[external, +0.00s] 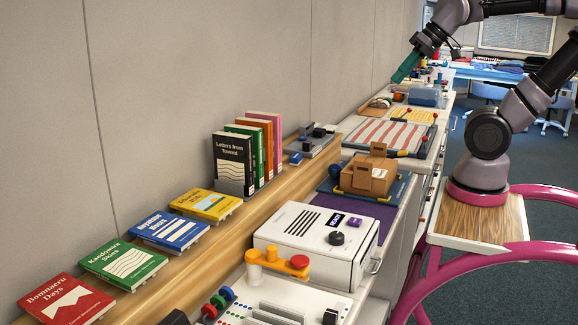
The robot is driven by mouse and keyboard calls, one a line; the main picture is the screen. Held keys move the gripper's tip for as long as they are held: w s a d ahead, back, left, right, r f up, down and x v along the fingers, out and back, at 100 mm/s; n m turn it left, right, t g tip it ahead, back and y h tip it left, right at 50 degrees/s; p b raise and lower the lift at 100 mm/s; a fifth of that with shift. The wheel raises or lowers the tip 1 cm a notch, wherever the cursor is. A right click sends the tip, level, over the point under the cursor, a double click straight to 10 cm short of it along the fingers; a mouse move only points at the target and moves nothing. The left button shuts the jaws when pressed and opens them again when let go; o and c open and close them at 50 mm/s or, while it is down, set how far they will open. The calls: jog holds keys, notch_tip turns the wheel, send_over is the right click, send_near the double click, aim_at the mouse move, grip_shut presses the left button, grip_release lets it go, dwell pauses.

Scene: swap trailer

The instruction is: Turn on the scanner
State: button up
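A white box-shaped device (306,240) with black vent slots stands on the counter in the lower middle of the external view. It has a dark round knob (337,238), a small dark label and a purple tag (354,221) on top. It may be the scanner, but its label is too small to read surely. My gripper (402,72) is at the upper middle, above the far part of the counter and well apart from this device. Its end looks teal and slim. Whether that is fingers or a held thing, and whether it is open, cannot be made out.
An orange lever piece (278,262) stands in front of the device. Behind it are a cardboard box (368,175) and a striped mat (394,133). Books (232,160) line the wooden shelf on the left. Pink tubes (470,257) curve at lower right.

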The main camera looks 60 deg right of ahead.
jog(key=shift+w+a, duration=0.15)
jog(key=shift+w, duration=0.3)
grip_shut()
jog(key=w+a+f+n, duration=0.3)
jog(key=w+a+n, duration=0.2)
jog(key=w+a, duration=0.3)
jog(key=w+a+f+n, duration=0.2)
jog(key=w+a+n, duration=0.3)
jog(key=w, duration=0.6)
jog(key=w+a+f+n+g+y, duration=0.1)
jog(key=w+a+f+n, duration=0.15)
jog(key=a+f, duration=0.45)
jog(key=w+a+f+n+g+y, duration=0.1)
jog(key=w+a+f+n, duration=0.15)
jog(key=a, duration=0.85)
jog(key=s+a+f+n+g+y, duration=0.2)
jog(key=s+a+f, duration=0.3)
jog(key=a+f, duration=0.4)
jog(key=s+a+f+n+g+y, duration=0.2)
jog(key=a+f, duration=0.8)
jog(key=a, duration=0.7)
jog(key=s+n+y, duration=0.1)
jog(key=s+n, duration=0.1)
jog(key=n, duration=0.1)
jog(key=shift+s+a+f+n, duration=0.15)
jog(key=shift+s+a+n, duration=0.15)
jog(key=shift+s, duration=0.05)
